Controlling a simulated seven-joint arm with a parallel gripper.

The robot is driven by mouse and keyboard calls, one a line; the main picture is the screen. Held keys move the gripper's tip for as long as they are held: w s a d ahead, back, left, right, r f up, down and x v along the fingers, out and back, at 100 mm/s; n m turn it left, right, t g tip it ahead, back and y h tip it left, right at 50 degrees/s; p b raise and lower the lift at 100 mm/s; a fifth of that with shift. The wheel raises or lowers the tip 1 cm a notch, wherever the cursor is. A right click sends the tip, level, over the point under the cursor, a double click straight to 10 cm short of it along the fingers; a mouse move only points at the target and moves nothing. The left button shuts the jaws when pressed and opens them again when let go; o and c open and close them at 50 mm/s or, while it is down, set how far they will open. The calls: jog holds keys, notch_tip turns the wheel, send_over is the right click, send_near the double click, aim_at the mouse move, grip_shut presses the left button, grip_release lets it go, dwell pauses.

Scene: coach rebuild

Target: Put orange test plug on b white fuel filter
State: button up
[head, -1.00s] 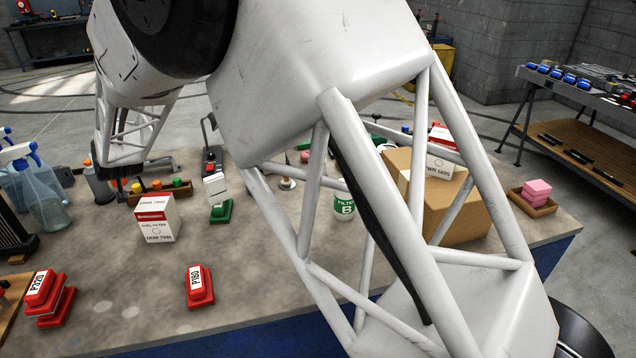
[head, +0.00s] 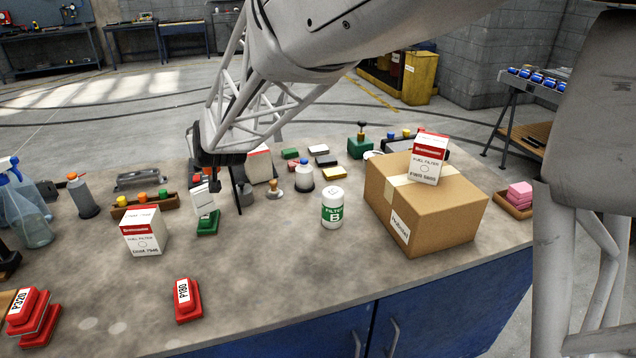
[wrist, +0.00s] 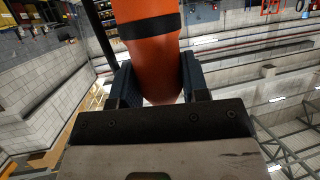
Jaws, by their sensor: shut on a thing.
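The white fuel filter B (head: 332,210), with a green band, stands upright on the bench left of a cardboard box. Its white top is bare. My gripper (head: 207,172) is over the back left of the bench in the head view, left of and behind the filter, not touching it. In the wrist view, my gripper (wrist: 158,82) is shut on an orange rounded body with a black band, which I take to be the orange test plug (wrist: 150,50). Its lower end sits between the two dark pads.
The cardboard box (head: 440,215) carries a fuel filter carton (head: 428,158). Another carton (head: 143,232) stands at the left. A red P180 block (head: 187,300) lies near the front. A green block (head: 208,222) lies below my gripper. The bench right of that block is clear up to the filter.

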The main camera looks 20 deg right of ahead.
jog(key=s+d+f+m+h, duration=0.1)
jog(key=s+d+m+h, duration=0.3)
jog(key=s+d, duration=2.1)
jog(key=shift+s+d+f+m+h, duration=0.15)
jog(key=shift+d+f+m+h, duration=0.15)
jog(key=shift+d+h, duration=0.7)
jog(key=shift+d+y, duration=0.25)
jog(key=shift+y, duration=0.05)
jog(key=w+d+f, duration=0.1)
jog(key=w+d, duration=0.1)
jog(key=w, duration=1.4)
jog(key=shift+d+f, duration=0.2)
jog(key=shift+f, duration=0.05)
jog(key=shift+f, duration=0.1)
jog(key=shift+f, duration=1.65)
jog(key=shift+f, duration=0.15)
